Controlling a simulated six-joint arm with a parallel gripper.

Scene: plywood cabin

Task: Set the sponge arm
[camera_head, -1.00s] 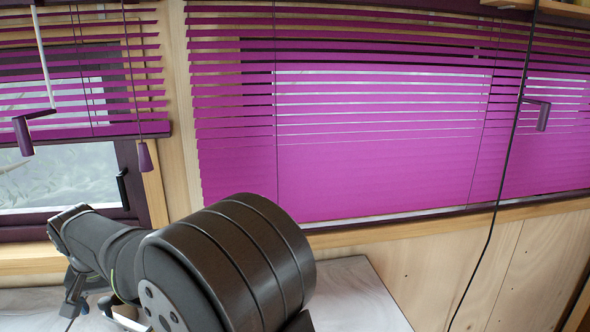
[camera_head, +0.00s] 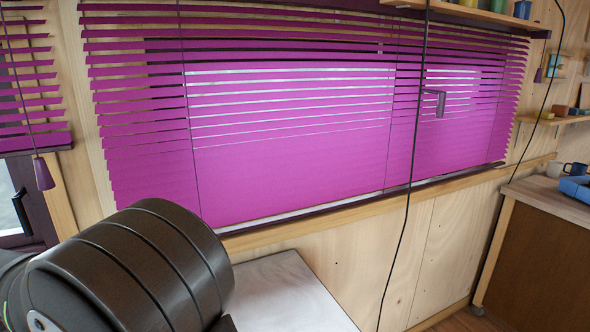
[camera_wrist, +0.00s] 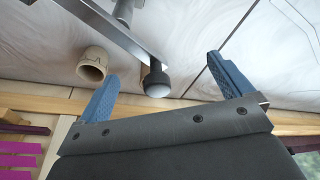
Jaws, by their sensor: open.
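In the wrist view my gripper (camera_wrist: 162,68) is open, its two blue fingers apart with nothing held between them. A flat metal bar (camera_wrist: 118,32) runs past the fingers and ends near a round black knob with a pale end (camera_wrist: 156,82), seen in the gap between the fingers. Whether the bar is the sponge arm, I cannot tell. A beige hollow cup-like piece (camera_wrist: 92,64) is just beyond the left finger. No sponge is clearly visible. In the head view my gripper is out of sight.
A pale marbled surface (camera_wrist: 215,25) lies behind the fingers; a pale tabletop (camera_head: 285,295) shows below the blinds (camera_head: 290,165). Black cords (camera_head: 408,190) hang in front. At right are a counter (camera_head: 540,190) with a blue thing (camera_head: 575,188) and mugs, and a small shelf (camera_head: 555,120).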

